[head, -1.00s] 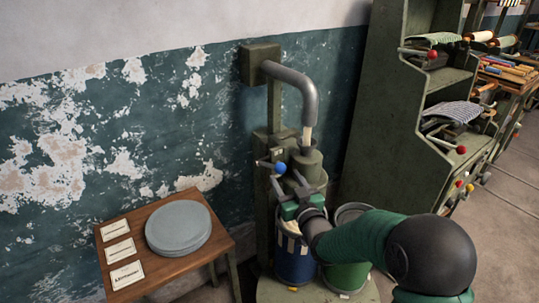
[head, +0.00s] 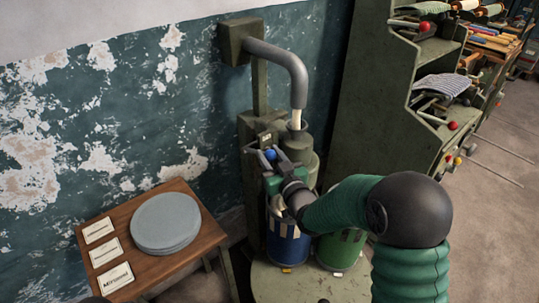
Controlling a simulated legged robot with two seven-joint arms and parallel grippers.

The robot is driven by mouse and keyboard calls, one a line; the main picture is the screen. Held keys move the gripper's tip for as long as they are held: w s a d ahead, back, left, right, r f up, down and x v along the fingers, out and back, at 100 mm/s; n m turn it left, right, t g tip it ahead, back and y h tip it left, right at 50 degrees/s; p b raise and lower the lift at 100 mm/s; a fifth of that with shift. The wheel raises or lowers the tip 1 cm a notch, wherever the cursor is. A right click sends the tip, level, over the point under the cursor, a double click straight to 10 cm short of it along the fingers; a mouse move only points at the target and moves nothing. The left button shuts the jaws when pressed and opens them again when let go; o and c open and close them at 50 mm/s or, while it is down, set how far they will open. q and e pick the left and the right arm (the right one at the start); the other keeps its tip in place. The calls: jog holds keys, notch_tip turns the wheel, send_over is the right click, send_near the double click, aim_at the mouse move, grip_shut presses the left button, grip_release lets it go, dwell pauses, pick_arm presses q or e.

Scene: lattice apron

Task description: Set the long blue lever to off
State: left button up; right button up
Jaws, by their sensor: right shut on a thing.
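The blue lever shows as a blue ball knob (head: 270,155) on the front of a green dispenser machine (head: 250,185). My right gripper (head: 267,157) is at the knob, with its fingers on either side, shut on the lever. The lever's rod is mostly hidden by the gripper, and I cannot read any on or off mark. My left gripper is not in view.
A blue can (head: 287,248) and a green can (head: 340,250) stand on the machine's round base (head: 310,285), below my gripper. A grey bent pipe (head: 290,65) rises above. A wooden table (head: 185,262) with grey discs (head: 165,222) and cards stands left. Green shelving (head: 385,125) with red-knobbed levers stands right.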

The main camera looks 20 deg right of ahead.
grip_shut()
jog(key=shift+f, duration=0.1)
dwell(0.8)
jog(key=shift+f, duration=0.1)
notch_tip(320, 180, down, 11)
jog(key=m+t+h+b, duration=0.1)
jog(key=m+t+b, duration=0.3)
jog(key=b, duration=2.7)
jog(key=t, duration=0.4)
jog(key=shift+f+h+b, duration=0.2)
jog(key=shift+h+b, duration=0.1)
jog(key=shift+h, duration=0.1)
